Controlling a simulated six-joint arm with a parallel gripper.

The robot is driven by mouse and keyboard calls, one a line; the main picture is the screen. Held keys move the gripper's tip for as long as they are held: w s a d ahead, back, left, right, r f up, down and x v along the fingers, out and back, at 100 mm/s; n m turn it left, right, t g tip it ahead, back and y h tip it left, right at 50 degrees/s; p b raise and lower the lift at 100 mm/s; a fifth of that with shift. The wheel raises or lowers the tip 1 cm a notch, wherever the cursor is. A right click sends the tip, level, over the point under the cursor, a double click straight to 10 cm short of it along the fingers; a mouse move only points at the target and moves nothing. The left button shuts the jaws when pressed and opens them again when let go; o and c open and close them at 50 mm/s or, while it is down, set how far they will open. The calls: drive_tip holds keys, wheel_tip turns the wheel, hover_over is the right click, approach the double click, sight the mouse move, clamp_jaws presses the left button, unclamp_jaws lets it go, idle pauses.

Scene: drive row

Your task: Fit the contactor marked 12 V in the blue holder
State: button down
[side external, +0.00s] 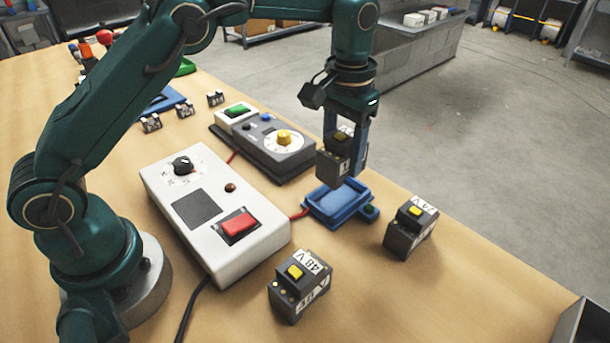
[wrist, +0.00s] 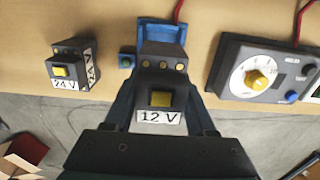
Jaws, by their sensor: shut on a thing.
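My gripper (side external: 345,150) is shut on the contactor marked 12 V (side external: 338,166), a dark grey block with a yellow button. In the wrist view the 12 V contactor (wrist: 160,98) sits between the two fingers, its white label readable. The blue holder (side external: 338,203) is an empty shallow tray on the table with a small side tab. The contactor is held in the air above the holder, apart from it. In the wrist view the contactor hides part of the holder (wrist: 163,31).
A 24 V contactor (side external: 410,227) stands right of the holder, near the table edge. A 48 V contactor (side external: 300,286) stands in front. A white box with a red switch (side external: 215,212) and a grey dial unit (side external: 268,143) stand to the left. Red cables lie between them.

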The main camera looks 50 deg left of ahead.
drive_tip(key=shift+f, duration=2.65)
drive_tip(key=shift+f, duration=0.35)
drive_tip(key=shift+c, duration=0.7)
unclamp_jaws()
